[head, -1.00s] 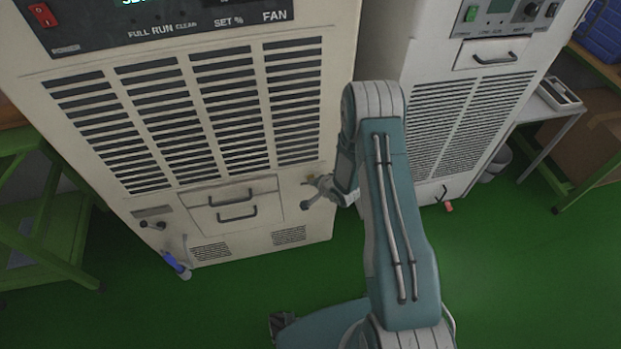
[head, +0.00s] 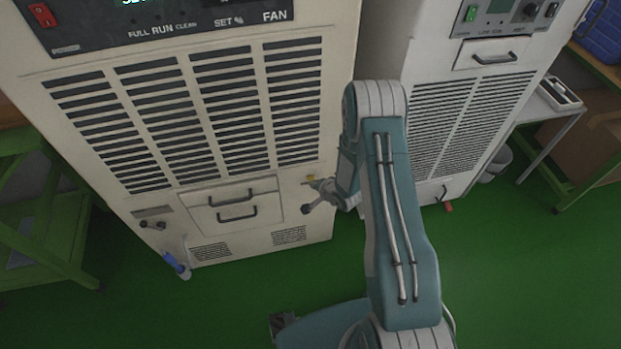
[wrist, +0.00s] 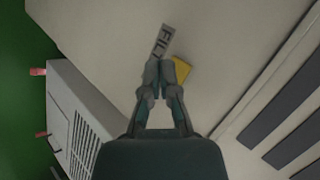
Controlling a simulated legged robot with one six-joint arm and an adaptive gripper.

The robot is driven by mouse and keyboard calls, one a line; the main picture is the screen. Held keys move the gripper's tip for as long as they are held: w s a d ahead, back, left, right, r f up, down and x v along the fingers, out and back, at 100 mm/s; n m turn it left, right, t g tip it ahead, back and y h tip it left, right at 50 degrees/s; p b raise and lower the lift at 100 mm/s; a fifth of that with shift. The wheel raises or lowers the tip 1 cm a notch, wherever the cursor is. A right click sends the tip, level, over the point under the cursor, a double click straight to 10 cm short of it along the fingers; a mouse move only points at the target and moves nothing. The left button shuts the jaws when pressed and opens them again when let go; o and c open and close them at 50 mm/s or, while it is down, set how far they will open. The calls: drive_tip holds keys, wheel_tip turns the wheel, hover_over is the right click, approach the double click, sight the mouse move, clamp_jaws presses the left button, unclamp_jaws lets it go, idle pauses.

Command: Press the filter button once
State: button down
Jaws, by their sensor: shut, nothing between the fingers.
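In the head view, a small yellow spot (head: 310,178) shows at the machine's lower right, just by my gripper (head: 314,192). In the wrist view my gripper (wrist: 160,66) is shut and empty. Its fingertips overlap the label's end and the button's left edge in the picture. I cannot tell whether they touch the panel.
The beige machine (head: 290,150) has vents, a drawer handle (head: 236,212) and a control panel above. A second white machine (head: 395,45) stands to the right. The green floor in front is partly clear.

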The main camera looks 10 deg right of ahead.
drive_tip(key=s, duration=0.5)
idle(0.4)
drive_tip(key=shift+r, duration=0.1)
idle(0.6)
